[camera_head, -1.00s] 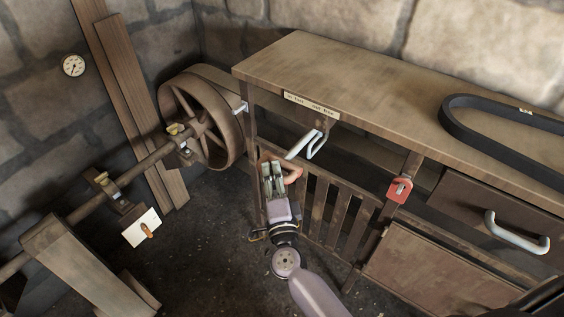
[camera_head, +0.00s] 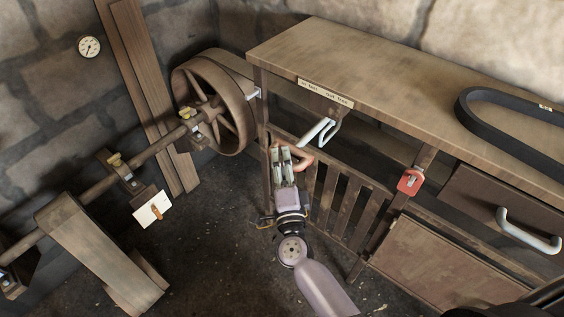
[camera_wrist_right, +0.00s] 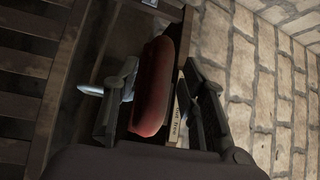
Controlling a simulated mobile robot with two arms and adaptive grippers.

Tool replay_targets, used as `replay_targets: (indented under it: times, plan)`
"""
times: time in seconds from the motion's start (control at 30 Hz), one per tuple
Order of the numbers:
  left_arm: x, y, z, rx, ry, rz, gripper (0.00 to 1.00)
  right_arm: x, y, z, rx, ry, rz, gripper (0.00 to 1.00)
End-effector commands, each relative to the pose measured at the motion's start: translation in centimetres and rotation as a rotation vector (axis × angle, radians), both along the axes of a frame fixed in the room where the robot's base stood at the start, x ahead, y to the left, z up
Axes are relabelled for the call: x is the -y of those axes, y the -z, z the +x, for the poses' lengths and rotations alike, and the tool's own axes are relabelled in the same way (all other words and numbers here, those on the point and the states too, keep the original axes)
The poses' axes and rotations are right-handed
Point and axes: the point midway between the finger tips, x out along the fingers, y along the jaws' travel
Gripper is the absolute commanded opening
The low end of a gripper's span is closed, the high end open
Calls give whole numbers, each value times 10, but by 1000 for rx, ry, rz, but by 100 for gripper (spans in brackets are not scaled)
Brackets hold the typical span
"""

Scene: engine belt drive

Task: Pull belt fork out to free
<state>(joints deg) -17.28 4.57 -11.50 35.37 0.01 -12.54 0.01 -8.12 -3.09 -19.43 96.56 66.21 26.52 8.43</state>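Under the bench's front edge, a label plate (camera_head: 325,93) carries small lettering that appears to end in "out free". Below it are a pale metal bar handle (camera_head: 318,131) and a curved reddish-orange grip (camera_head: 302,159). I cannot tell which belongs to the belt fork. My right gripper (camera_head: 280,155) is at the reddish grip, which is partly hidden behind its fingers. In the right wrist view the red grip (camera_wrist_right: 155,88) lies between the two spread fingers, with a narrow gap at the right finger. My left gripper is not in view.
A spoked pulley (camera_head: 213,105) on a shaft stands left of the bench (camera_head: 390,85). A black belt (camera_head: 475,118) lies on the bench top. A red padlock (camera_head: 410,182), a drawer handle (camera_head: 528,232) and a slatted gate (camera_head: 340,198) are on the front. Planks lean on the wall.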

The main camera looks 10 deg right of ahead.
Motion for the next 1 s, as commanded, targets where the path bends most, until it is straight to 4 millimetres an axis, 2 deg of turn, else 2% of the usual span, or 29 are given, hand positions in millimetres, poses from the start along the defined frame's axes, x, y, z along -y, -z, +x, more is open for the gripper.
replay_targets:
  times: [0.17,0.4,0.6,0.73,1.0]
  plan:
    - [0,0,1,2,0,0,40,-2,5,-23,-3,-1,0,39]
    - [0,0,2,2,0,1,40,-8,12,-75,-6,-1,1,39]
    - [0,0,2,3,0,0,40,-12,16,-105,-4,-1,-1,39]
    - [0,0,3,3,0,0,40,-13,17,-115,-2,-2,0,39]
    - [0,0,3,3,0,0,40,-13,17,-116,-1,-2,0,39]
